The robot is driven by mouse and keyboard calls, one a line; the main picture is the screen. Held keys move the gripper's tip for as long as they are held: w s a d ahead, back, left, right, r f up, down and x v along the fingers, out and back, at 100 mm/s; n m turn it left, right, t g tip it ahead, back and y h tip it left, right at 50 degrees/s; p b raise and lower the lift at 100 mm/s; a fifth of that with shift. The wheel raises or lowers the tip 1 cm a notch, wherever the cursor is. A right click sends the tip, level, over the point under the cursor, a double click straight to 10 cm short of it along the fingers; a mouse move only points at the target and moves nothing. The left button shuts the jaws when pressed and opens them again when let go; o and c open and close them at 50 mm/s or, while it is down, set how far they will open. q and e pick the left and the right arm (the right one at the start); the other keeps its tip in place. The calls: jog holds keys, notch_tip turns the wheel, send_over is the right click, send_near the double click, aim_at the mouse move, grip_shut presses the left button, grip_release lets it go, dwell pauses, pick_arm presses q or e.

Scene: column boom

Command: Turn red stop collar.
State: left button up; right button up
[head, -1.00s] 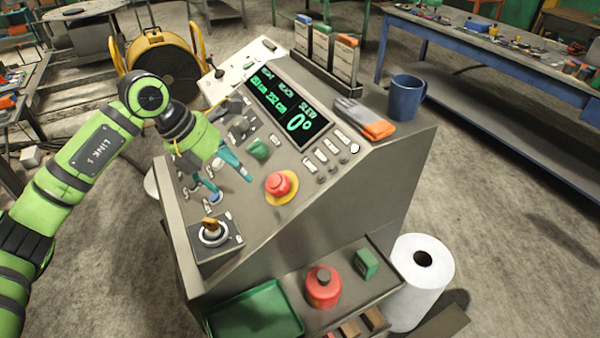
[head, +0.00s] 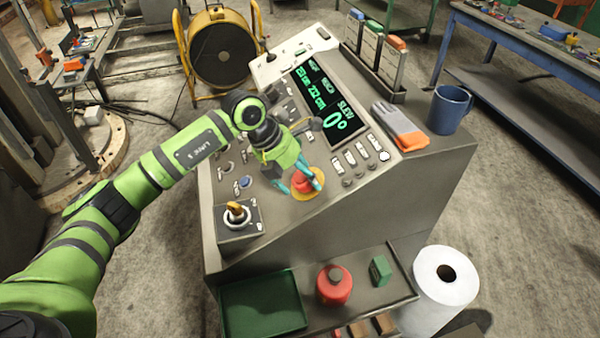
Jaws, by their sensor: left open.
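The red stop collar (head: 304,183) is a round red knob on a yellow disc, on the sloped face of the grey control console (head: 390,215). It is partly hidden by my left gripper (head: 300,185). The gripper's teal fingers are open, one on each side of the red knob. I cannot tell whether they touch it. My right gripper is not in view.
A joystick (head: 237,213) stands left of the collar, and a display (head: 330,105) lies beyond it. Gloves (head: 402,130) and a blue mug (head: 449,108) sit on the console's right.

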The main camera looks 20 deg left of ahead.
pick_arm(q)
jog(key=shift+a, duration=0.1)
jog(key=c, duration=1.1)
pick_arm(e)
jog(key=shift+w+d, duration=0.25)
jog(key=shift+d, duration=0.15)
pick_arm(q)
jog(key=shift+s+f, duration=0.1)
jog(key=shift+f, duration=0.05)
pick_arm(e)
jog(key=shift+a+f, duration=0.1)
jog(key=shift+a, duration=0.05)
